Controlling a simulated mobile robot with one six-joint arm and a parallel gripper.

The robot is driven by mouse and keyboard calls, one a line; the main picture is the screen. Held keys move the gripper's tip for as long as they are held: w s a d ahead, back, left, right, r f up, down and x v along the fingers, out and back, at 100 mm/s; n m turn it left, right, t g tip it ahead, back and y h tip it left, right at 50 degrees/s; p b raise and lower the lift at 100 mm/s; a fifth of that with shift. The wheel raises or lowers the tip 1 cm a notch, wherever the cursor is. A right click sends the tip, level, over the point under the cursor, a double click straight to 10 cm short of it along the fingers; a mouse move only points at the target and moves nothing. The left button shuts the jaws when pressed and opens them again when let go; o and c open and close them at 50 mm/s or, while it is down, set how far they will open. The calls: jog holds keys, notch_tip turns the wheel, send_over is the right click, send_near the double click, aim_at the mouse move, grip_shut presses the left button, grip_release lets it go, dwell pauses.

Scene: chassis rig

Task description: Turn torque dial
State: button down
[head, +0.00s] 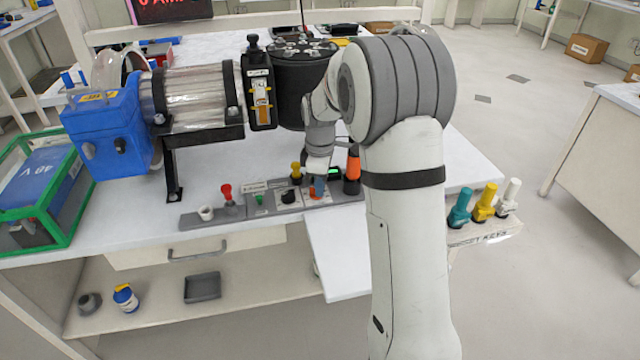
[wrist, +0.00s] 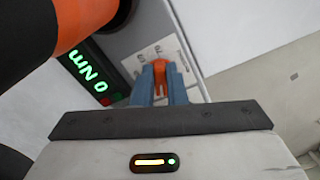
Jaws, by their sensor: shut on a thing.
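The torque dial is a small orange knob on a light plate; in the wrist view the dial (wrist: 166,74) sits between the two blue fingers of my gripper (wrist: 160,82). The fingers are shut on its sides. In the head view my gripper (head: 318,186) reaches down to the control strip, mostly covering the dial (head: 314,195). A dark display (wrist: 95,75) beside the dial shows "0 Nm" in green.
An orange and black upright tool (head: 352,165) stands close beside my gripper and fills the wrist view's upper left. A large black cylinder (head: 300,85) stands behind.

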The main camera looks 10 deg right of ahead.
jog(key=shift+m, duration=0.3)
jog(key=m+p, duration=0.1)
jog(key=m, duration=0.2)
jog(key=shift+s+a+r+m+p, duration=0.1)
jog(key=shift+s+m+p, duration=0.05)
jog(key=shift+m+p, duration=0.25)
jog(key=m+p, duration=0.1)
jog(key=m, duration=0.3)
jog(key=shift+s+a, duration=0.1)
jog(key=shift+a, duration=0.05)
jog(key=m+p, duration=0.1)
jog(key=m, duration=0.4)
jog(key=shift+a, duration=0.2)
jog(key=m+p, duration=0.1)
jog(key=m, duration=0.3)
jog(key=shift+a, duration=0.15)
jog(key=shift+m, duration=0.3)
jog(key=c, duration=1.5)
grip_release()
jog(key=shift+o, duration=0.2)
